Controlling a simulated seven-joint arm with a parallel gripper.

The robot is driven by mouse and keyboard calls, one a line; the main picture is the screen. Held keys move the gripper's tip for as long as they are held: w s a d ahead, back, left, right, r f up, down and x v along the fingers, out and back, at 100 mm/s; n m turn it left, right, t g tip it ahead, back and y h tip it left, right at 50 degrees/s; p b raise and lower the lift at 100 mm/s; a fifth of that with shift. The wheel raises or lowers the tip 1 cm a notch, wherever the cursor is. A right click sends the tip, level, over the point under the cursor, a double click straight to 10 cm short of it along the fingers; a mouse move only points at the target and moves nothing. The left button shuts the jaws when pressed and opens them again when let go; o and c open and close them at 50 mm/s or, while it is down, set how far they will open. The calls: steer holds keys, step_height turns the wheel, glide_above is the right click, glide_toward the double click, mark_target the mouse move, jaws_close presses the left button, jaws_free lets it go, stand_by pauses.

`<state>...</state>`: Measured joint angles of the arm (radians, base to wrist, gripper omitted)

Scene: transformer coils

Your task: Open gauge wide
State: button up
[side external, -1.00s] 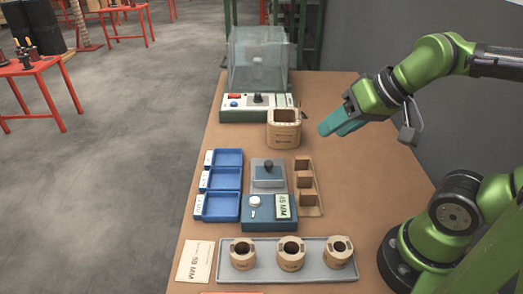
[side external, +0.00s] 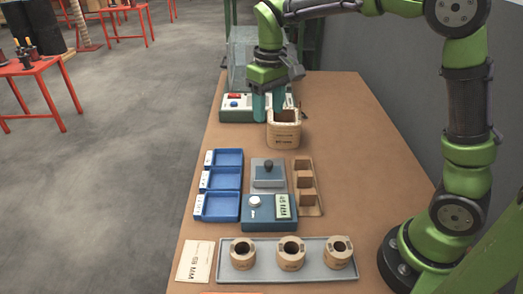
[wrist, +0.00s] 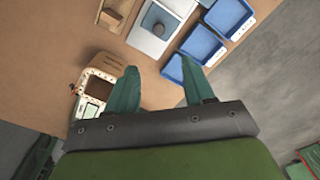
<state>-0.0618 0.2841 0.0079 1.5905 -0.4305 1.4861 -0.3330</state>
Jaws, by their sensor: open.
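The gauge (side external: 268,212) has a blue base with a round white knob (side external: 254,202) and a pale display that seems to read 45 MM. Behind it is a grey plate with a block and dark knob (side external: 268,166); this part also shows at the top of the wrist view (wrist: 160,22). My gripper (side external: 268,119) points down with its teal fingers apart and empty, behind the gauge and near the large brown box-shaped coil (side external: 284,135). In the wrist view the open fingers (wrist: 158,70) have bare table between them, with the coil (wrist: 97,87) at left.
Three blue trays (side external: 221,179) lie left of the gauge, and a brown slotted rack (side external: 306,187) lies right. A grey tray (side external: 313,277) with three round coils and a paper card (side external: 195,261) lie in front. The table's right side is clear.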

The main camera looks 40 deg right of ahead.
mark_target(269, 162)
step_height(269, 162, down, 16)
steer(key=shift+s+r, duration=0.1)
steer(key=shift+s, duration=0.05)
stand_by(0.5)
jaws_close()
